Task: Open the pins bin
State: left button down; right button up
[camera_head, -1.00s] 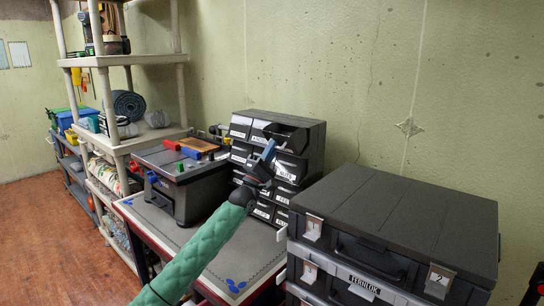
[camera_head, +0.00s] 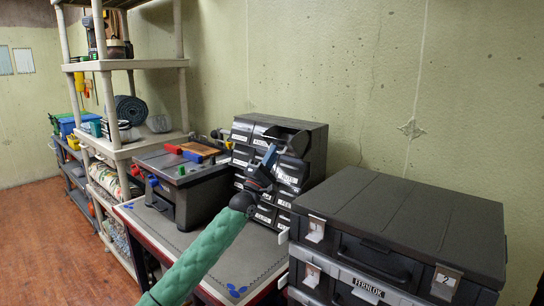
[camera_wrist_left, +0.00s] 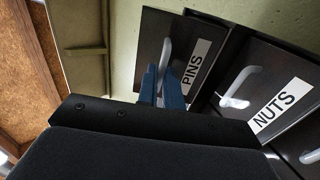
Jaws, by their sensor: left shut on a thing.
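The pins bin (camera_wrist_left: 187,72) has a dark front, a white PINS label and a pale handle. It shows in the left wrist view beside the nuts bin (camera_wrist_left: 250,80). My left gripper (camera_wrist_left: 161,88) has its blue fingers at the pins bin's handle and is shut on it. The fingers hide part of the handle. In the head view my left gripper (camera_head: 269,157) reaches the front of the black drawer cabinet (camera_head: 312,142). My right gripper is not in view.
A large black case (camera_head: 400,215) stands close on the right. A grey tool stand (camera_head: 183,190) is left of the cabinet on the workbench (camera_head: 150,222). Beige shelving (camera_head: 120,150) stands further left. The floor (camera_head: 50,240) at left is clear.

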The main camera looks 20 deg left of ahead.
pick_arm(q)
jog(key=c, duration=1.6)
grip_release()
jog(key=shift+w+f, duration=0.15)
jog(key=shift+f, duration=0.05)
jog(key=shift+o, duration=0.2)
